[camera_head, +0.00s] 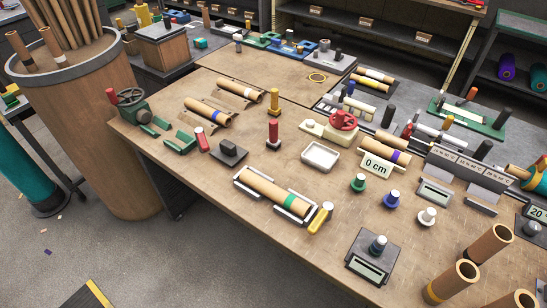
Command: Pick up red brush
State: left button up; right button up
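A short red-handled tool (203,142) with a pale end lies on the wooden workbench (215,185), just right of a green tray-like piece. A second red item (273,131) stands upright on a darker base farther right, near the bench's middle. Both are small in the picture, and I cannot tell for sure which one is the red brush. Nothing touches either one from above. Neither my left nor my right gripper shows in the head view.
A dark block (229,152) sits close to the lying red tool. A tall bin (95,130) stands left of the bench.

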aim_at(272, 142)
jog(key=i+j, duration=0.15)
jog(key=j, duration=0.25)
jog(key=i+j, duration=0.15)
jog(key=j, duration=0.25)
jog(key=i+j+z, duration=0.1)
jog(key=j, duration=0.3)
jog(key=i, duration=0.05)
